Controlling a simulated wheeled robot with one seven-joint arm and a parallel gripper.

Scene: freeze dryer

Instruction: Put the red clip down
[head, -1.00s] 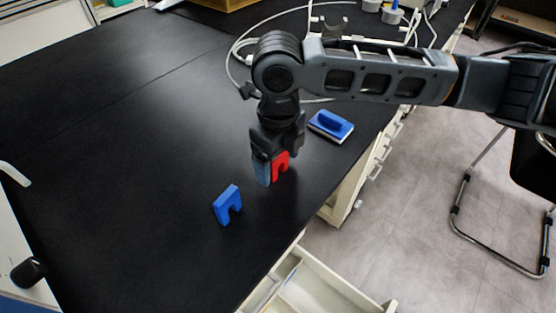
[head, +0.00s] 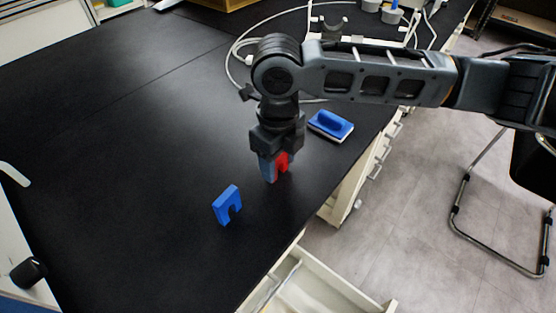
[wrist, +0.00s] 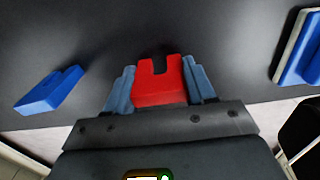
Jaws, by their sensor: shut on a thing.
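The red clip (head: 282,165) is upright between the fingers of my gripper (head: 274,168), at or just above the black bench top (head: 130,170). In the wrist view the red clip (wrist: 159,82) sits between the two blue-grey fingertips of my gripper (wrist: 160,88), its notch facing away from the palm. My gripper points down and is shut on the clip. I cannot tell for sure whether the clip's lower edge touches the bench.
A blue clip (head: 228,205) stands on the bench to the lower left; it also shows in the wrist view (wrist: 50,91). A blue-and-white eraser-like block (head: 331,126) lies to the right near the bench edge. An open drawer (head: 325,285) juts out below. The bench's left side is clear.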

